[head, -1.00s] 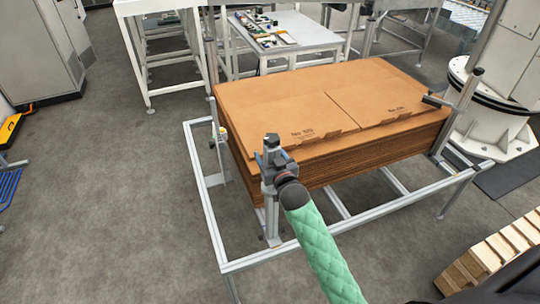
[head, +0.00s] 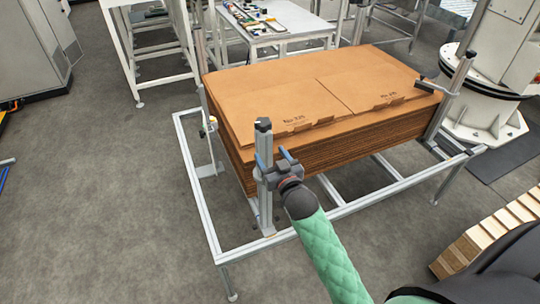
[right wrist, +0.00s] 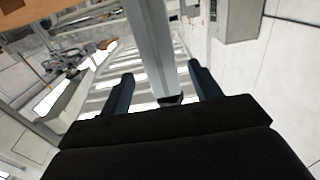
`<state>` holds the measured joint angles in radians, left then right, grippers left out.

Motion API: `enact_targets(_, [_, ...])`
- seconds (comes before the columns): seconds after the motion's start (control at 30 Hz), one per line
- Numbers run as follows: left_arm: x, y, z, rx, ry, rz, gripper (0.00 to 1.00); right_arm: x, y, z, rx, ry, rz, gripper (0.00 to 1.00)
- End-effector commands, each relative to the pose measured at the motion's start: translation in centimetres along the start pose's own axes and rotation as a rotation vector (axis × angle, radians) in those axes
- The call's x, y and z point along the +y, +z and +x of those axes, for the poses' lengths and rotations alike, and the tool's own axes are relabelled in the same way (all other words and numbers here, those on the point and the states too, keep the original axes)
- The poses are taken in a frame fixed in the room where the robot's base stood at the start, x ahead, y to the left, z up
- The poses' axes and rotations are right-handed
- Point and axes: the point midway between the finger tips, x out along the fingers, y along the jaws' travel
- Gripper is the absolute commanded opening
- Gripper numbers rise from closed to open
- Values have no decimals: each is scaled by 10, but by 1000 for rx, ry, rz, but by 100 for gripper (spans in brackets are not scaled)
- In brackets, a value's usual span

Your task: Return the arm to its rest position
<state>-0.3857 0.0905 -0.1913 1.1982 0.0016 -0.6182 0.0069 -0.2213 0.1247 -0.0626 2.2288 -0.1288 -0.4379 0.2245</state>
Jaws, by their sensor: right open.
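My right arm, in a green padded sleeve, reaches in from the bottom right of the head view. Its gripper (head: 272,160) is open, with blue fingers, at the upright metal post (head: 263,205) on the near corner of the cardboard stack's frame. In the right wrist view the gripper (right wrist: 161,85) shows its two fingers spread, with the grey post (right wrist: 151,45) appearing between them. I cannot tell whether they touch it. Nothing is held. My left gripper is out of view.
A stack of flat brown cardboard (head: 310,95) sits on a low aluminium frame (head: 195,205). A table with small parts (head: 285,32) stands behind.

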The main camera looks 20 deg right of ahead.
Motion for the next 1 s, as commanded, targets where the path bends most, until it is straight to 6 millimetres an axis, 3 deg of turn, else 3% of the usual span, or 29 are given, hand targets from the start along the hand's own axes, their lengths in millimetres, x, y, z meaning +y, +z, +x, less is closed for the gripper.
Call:
enact_targets(0.37, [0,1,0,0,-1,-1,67,0,1,0,-1,0,0,63])
enact_targets(0.47, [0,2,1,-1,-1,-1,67,-1,12,1,-22,0,-1,63])
enact_targets(0.57, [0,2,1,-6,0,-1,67,-2,42,2,-75,-1,-4,63])
enact_targets(0.67, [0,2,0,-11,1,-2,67,-5,87,2,-157,-2,-7,63])
enact_targets(0.87, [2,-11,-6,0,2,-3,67,-11,189,-11,-341,-9,-19,63])
enact_targets(1.0, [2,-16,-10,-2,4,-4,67,-17,268,-31,-485,-17,-27,63])
